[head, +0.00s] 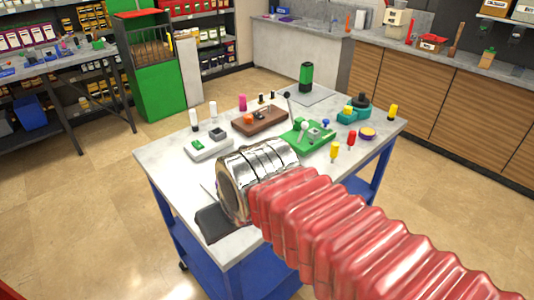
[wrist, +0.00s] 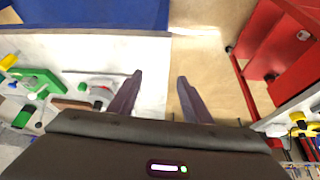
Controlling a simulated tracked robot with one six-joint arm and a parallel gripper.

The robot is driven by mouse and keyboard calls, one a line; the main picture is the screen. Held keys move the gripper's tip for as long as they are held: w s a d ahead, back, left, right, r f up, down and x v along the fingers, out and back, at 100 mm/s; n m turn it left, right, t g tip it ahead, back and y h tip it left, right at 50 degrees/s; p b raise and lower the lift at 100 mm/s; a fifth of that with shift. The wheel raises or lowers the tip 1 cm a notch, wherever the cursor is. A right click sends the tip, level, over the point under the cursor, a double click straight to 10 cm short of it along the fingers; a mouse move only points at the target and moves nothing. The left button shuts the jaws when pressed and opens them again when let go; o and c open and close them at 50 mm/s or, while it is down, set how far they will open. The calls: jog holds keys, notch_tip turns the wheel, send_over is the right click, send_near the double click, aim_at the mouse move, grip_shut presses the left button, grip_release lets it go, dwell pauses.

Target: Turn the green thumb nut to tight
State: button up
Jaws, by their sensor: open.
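My gripper (wrist: 160,78) is open and empty, with its two dark fingers spread apart in the wrist view. In the head view its dark end (head: 217,222) is over the near left corner of the table, largely behind my own wrist. I cannot surely pick out the green thumb nut. A green machine with a white-knobbed lever (head: 308,134) stands at the right of the middle of the table. A small green spot (wrist: 83,87) shows left of the fingers in the wrist view, too small to identify. My gripper is apart from all of these.
The grey table (head: 160,155) carries a white box (head: 209,146), a brown block (head: 260,120), a teal device (head: 354,110), a tall green cylinder (head: 306,77) and several small coloured pieces. Its near left part is mostly bare. A red frame (wrist: 262,50) shows in the wrist view.

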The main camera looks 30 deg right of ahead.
jog(key=w+d+r+n+g, duration=0.1)
jog(key=w+d+r+n, duration=0.1)
jog(key=w+d+r, duration=0.5)
jog(key=w+d+n+g, duration=0.25)
jog(key=w+d, duration=0.25)
jog(key=w, duration=0.7)
jog(key=w+d+f+n, duration=0.1)
jog(key=w+d+f, duration=0.1)
jog(key=d, duration=0.3)
jog(key=w+d+f+n+g, duration=0.1)
jog(key=w+d+f+n, duration=0.1)
jog(key=w+d, duration=0.3)
jog(key=w+d+f+n+g, duration=0.1)
jog(key=w+d+f, duration=0.2)
jog(key=d, duration=0.4)
jog(key=shift+w+d+f+n, duration=0.15)
jog(key=shift+w+f+n, duration=0.2)
jog(key=shift+w, duration=0.35)
jog(key=shift+f, duration=0.1)
notch_tip(320, 180, down, 14)
jog(key=shift+r, duration=0.25)
jog(key=shift+c, duration=0.3)
